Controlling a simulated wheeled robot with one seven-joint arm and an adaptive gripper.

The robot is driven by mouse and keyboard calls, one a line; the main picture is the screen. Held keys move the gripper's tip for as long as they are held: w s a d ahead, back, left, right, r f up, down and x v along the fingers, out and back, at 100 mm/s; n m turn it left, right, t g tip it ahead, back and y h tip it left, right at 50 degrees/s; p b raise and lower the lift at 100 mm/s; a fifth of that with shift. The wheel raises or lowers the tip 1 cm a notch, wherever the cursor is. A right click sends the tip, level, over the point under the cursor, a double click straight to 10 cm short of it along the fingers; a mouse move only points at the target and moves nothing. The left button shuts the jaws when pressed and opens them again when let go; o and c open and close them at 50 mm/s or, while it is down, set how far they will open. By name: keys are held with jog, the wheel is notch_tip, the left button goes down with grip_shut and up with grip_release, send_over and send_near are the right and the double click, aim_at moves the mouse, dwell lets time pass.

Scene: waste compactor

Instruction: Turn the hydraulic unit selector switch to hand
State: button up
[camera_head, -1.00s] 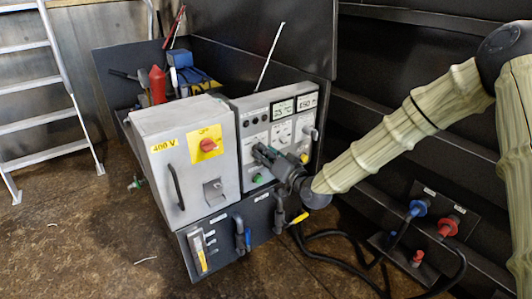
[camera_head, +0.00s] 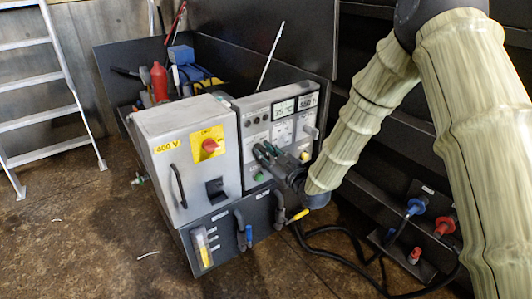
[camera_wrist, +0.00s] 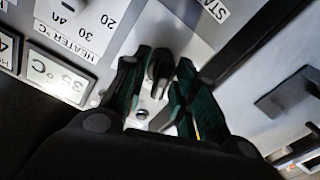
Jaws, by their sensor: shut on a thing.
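The selector switch (camera_wrist: 160,66) shows in the wrist view as a small dark knob on the light grey control panel (camera_wrist: 180,32). My gripper (camera_wrist: 158,72) is at the panel with one finger on each side of the knob, shut on it. The knob's lower part and any position marks around it are hard to make out. In the head view my gripper (camera_head: 264,152) reaches the lower part of the control panel (camera_head: 254,106) from the right. It hides the switch there.
Left of the panel is a 400 V cabinet (camera_head: 165,118) with a red rotary switch (camera_head: 209,146) on a yellow plate and a handle. Hose fittings (camera_head: 241,236) sit below. Blue (camera_head: 416,206) and red (camera_head: 444,226) connectors and dark cables lie at right. Floor at left is mostly clear.

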jog(key=n, duration=0.4)
jog(key=shift+s+a+f+n, duration=0.1)
jog(key=shift+f+n, duration=0.05)
jog(key=shift+n, duration=0.25)
dwell(0.4)
jog(key=o, duration=0.7)
jog(key=shift+c, duration=0.2)
jog(key=v, duration=1.2)
